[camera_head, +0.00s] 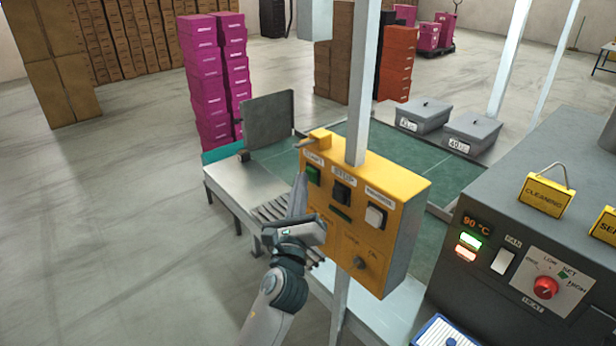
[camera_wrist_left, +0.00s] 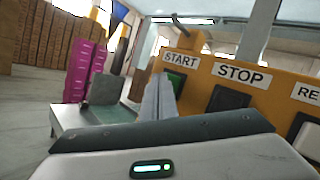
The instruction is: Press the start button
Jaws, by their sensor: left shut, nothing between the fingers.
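The green start button (camera_head: 313,175) is at the upper left of a yellow control box (camera_head: 398,240) on a post. In the left wrist view the start button (camera_wrist_left: 176,82) sits under a START label, partly hidden by the fingers. My left gripper (camera_head: 301,184) is shut and empty, its fingertips pointing up just beside the start button. In the left wrist view its fingertips (camera_wrist_left: 158,88) overlap the button's left edge; I cannot tell whether they touch it. My right gripper is not in view.
A grey machine panel (camera_head: 500,230) stands at the right. Open floor lies to the left.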

